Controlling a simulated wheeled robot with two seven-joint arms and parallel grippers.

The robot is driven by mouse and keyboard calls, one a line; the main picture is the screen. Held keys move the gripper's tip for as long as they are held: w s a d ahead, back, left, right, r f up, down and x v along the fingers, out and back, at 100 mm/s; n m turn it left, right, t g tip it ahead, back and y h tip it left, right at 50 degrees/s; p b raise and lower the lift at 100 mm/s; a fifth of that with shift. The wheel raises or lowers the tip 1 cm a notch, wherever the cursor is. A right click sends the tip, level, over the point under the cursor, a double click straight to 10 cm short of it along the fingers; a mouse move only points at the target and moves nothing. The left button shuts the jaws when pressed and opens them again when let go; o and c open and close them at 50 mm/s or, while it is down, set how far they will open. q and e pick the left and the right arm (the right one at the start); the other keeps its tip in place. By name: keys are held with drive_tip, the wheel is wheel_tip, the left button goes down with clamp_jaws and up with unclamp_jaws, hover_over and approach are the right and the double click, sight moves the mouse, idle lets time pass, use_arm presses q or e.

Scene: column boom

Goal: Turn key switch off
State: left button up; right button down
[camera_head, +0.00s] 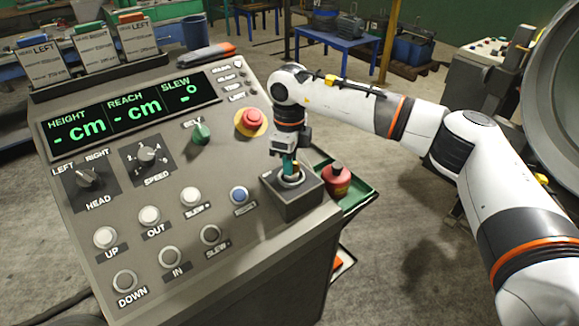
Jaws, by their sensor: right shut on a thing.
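A dark square box with a round metal ring (293,194) stands at the right front of the sloping console; I take it for the key switch. My right gripper (290,160) points down onto it from above and is shut on a teal piece standing in the ring, which I take for the key. The fingers hide much of the teal piece, so its turn angle cannot be told. The console display (130,112) is lit, with green dashes under HEIGHT, REACH and SLEW. My left gripper is not in view.
A red mushroom button (252,119) on a yellow base sits just left of my right wrist. A green knob (201,133), two black selectors and several round buttons cover the console. A red jar-like object (337,178) stands in a green tray at the right edge.

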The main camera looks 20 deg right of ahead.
drive_tip(key=shift+n, duration=0.5)
drive_tip(key=shift+r+b, duration=0.1)
drive_tip(key=shift+b, duration=0.2)
drive_tip(key=c, duration=1.5)
unclamp_jaws()
wheel_tip(320, 180, up, 12)
drive_tip(key=shift+b, duration=1)
